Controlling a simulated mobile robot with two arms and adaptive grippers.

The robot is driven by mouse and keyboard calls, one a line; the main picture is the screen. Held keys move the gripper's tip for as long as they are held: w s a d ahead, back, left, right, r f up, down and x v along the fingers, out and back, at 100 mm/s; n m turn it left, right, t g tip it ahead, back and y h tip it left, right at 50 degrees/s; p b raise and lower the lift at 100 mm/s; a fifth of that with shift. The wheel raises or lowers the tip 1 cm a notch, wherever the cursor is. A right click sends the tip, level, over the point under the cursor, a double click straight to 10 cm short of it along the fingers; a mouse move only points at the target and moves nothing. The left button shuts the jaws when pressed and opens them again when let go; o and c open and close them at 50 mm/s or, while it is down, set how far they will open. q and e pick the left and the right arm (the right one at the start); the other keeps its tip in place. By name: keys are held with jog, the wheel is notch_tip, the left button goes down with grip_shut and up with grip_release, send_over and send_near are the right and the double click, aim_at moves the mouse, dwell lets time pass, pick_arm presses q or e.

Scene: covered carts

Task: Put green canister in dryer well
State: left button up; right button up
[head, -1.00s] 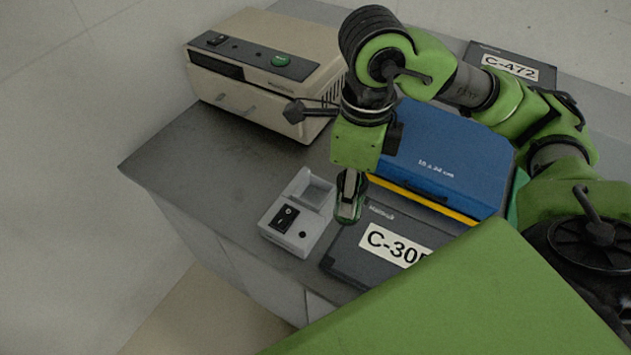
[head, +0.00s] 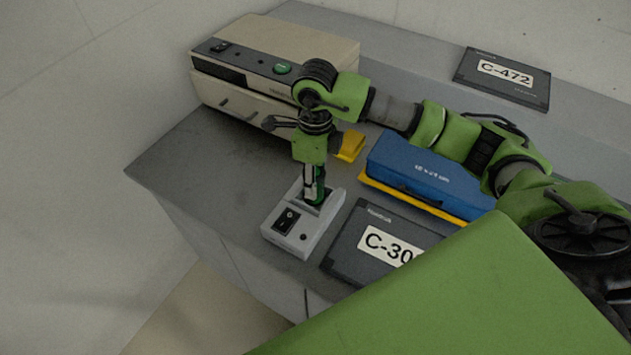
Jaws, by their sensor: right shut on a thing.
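The dryer (head: 312,234) is a small light-grey box with a black rocker switch on its front left and a square well at its back. My right gripper (head: 313,190) points down over the well and is shut on the green canister (head: 319,192). Only a narrow dark-green part of the canister shows between and beside the fingers. Its lower end is at the well's opening, and I cannot tell how deep it sits. The gripper hides much of the well. My left gripper is not in view.
A beige machine (head: 270,62) with a green button stands behind. A blue box (head: 425,172) on a yellow base and a dark case labelled C-30 (head: 372,243) lie right of the dryer. A yellow piece (head: 350,146) is behind it. Case C-472 (head: 502,78) lies at the back right.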

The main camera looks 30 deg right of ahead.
notch_tip(320, 180, down, 2)
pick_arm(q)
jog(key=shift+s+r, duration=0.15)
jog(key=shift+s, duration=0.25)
pick_arm(e)
jog(key=shift+f, duration=0.1)
jog(key=shift+f, duration=0.15)
jog(key=o, duration=1.2)
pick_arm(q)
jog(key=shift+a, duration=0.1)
